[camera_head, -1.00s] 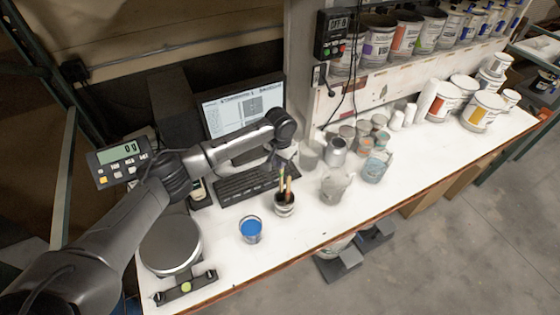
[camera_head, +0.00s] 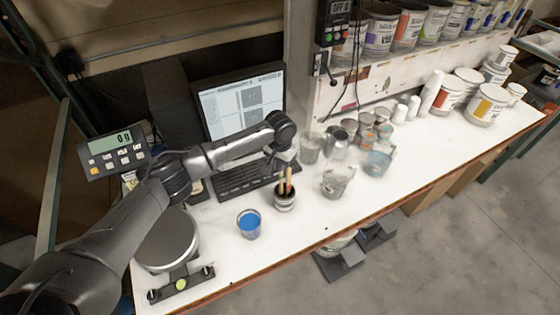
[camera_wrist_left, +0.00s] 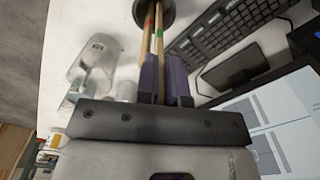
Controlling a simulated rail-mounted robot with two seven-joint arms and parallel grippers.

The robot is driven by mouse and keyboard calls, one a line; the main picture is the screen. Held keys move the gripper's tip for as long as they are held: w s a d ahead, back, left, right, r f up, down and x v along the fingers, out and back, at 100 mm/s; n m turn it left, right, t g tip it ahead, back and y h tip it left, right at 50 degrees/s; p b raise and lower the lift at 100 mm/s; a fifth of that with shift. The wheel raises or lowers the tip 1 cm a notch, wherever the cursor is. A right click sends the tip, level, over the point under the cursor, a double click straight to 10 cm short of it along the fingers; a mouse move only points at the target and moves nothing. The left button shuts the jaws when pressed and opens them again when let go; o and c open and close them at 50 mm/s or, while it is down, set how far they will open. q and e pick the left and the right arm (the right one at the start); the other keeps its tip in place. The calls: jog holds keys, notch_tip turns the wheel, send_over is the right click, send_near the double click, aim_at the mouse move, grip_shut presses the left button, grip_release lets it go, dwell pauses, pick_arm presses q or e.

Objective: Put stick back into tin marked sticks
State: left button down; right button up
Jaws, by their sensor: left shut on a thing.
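The dark tin (camera_head: 285,202) stands upright on the white bench with sticks (camera_head: 287,183) rising from its mouth. Its label cannot be read. My left gripper (camera_head: 281,166) is just above the tin. In the left wrist view, its purple fingers (camera_wrist_left: 163,80) are shut on a wooden stick (camera_wrist_left: 160,48) with a green mark. That stick's far end reaches the dark round mouth of the tin (camera_wrist_left: 166,12); how deep it goes is hidden. Another stick (camera_wrist_left: 143,45) with a red mark runs beside it. My right gripper is not in view.
A blue-filled cup (camera_head: 249,224) stands left of the tin, a clear container (camera_head: 334,182) to its right. The keyboard (camera_head: 245,178) and monitor (camera_head: 240,107) are behind, a round scale (camera_head: 168,240) at the left. The bench's front edge is close.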

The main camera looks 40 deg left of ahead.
aim_at(280, 175)
pick_arm(q)
jog(key=shift+f+b, duration=1.1)
jog(key=shift+f, duration=2.1)
jog(key=c, duration=1.2)
grip_release()
jog(key=shift+o, duration=0.2)
jog(key=shift+r, duration=0.1)
notch_tip(280, 175, up, 14)
jog(key=shift+f+b, duration=0.2)
jog(key=shift+b, duration=0.7)
